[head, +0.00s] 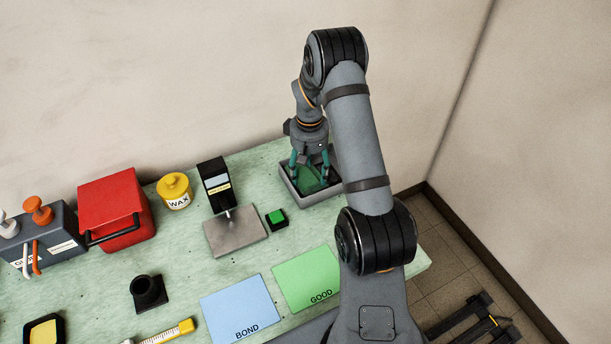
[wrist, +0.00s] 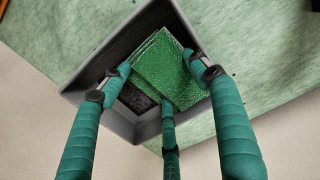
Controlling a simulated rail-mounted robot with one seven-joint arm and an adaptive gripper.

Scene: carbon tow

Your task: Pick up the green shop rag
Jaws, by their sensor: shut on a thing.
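The green shop rag (wrist: 165,68) is a folded, textured square in the wrist view. It sits within the outline of a grey tray (wrist: 78,93), tilted, with its far edge over the tray's wall. My gripper (wrist: 160,78) has teal fingers at the rag's sides and one under its near edge, and it is shut on the rag. In the head view my gripper (head: 311,172) points down into the tray (head: 295,197) at the back right of the bench, with the green rag (head: 309,180) between the fingers. I cannot tell whether the rag is clear of the tray floor.
Left of the tray stand a small green-topped block (head: 276,218), a grey plate (head: 236,237) with a black post, a yellow wax pot (head: 174,191) and a red box (head: 112,208). Blue BOND (head: 240,303) and green GOOD (head: 306,276) mats lie in front. A wall is close behind.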

